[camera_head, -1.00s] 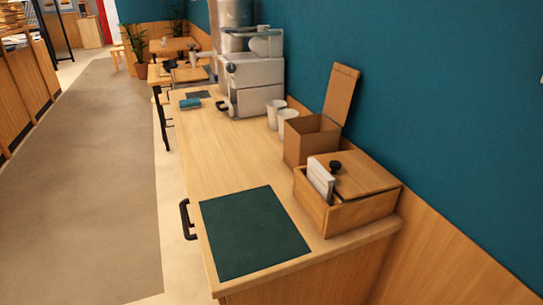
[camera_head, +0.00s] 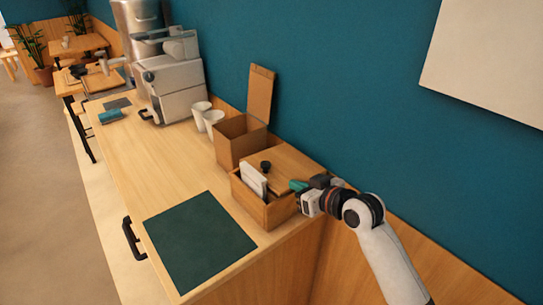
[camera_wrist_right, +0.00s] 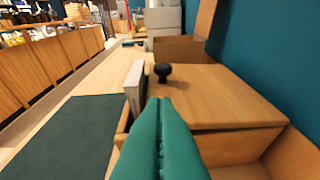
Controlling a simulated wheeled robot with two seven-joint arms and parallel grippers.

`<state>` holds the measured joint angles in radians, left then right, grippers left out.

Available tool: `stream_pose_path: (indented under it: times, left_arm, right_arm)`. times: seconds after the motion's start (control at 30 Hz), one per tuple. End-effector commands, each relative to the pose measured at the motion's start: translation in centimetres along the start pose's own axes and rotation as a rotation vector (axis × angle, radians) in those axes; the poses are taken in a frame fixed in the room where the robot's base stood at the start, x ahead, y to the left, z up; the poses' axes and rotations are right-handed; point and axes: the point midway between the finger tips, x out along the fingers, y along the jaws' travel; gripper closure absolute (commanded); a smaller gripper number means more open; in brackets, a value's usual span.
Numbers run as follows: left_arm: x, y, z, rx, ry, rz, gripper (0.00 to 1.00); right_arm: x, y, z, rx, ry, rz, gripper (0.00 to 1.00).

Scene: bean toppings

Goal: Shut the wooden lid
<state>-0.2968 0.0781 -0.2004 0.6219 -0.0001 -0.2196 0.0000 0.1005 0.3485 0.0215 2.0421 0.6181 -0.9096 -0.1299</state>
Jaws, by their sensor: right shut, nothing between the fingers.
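The wooden lid (camera_head: 287,163) with a black round knob (camera_head: 265,167) rests on the wooden box (camera_head: 265,212) at the counter's right edge. A white packet-like item (camera_head: 253,180) stands up out of the box's uncovered front-left part. In the right wrist view the lid (camera_wrist_right: 215,92) and its knob (camera_wrist_right: 163,71) are ahead of the fingers. The near part of the box is uncovered there. My right gripper (camera_head: 297,186), with green fingertips, is at the box's right side, close to the lid's near edge. Its fingertips (camera_wrist_right: 160,103) are together and empty. Whether they touch the lid is unclear. My left gripper is out of view.
An open cardboard box (camera_head: 238,138) with a raised flap stands behind the wooden box. White cups (camera_head: 201,115) and a coffee machine (camera_head: 174,85) are farther back. A dark green mat (camera_head: 200,242) lies at the front left. The teal wall (camera_head: 340,90) borders the right.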

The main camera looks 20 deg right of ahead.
Motion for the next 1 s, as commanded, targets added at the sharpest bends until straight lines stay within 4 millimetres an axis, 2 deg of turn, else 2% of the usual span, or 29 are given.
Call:
stream_pose_path:
  times: [0.03,0.1,0.23,0.37,0.77,0.87,1.0]
  left_arm:
    - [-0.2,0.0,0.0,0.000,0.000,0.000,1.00]
    - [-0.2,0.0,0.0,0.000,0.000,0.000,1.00]
    - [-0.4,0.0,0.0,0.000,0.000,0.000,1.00]
    - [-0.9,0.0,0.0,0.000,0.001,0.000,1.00]
    - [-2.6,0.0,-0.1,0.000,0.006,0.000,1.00]
    - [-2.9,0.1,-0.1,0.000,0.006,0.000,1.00]
    - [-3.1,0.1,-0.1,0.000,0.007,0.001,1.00]
  right_arm:
    - [-0.3,-0.3,2.5,-0.010,-0.050,0.007,1.00]
    - [-0.7,-0.5,4.7,-0.016,-0.098,0.018,1.00]
    - [-0.6,-0.6,6.6,-0.019,-0.138,0.028,1.00]
    - [0.9,-0.5,7.0,-0.016,-0.140,0.028,1.00]
    - [9.1,-0.2,8.1,-0.017,-0.138,0.028,1.00]
    - [9.6,-0.3,6.0,-0.016,-0.132,0.027,1.00]
    - [10.1,-0.3,4.7,-0.018,-0.136,0.026,1.00]
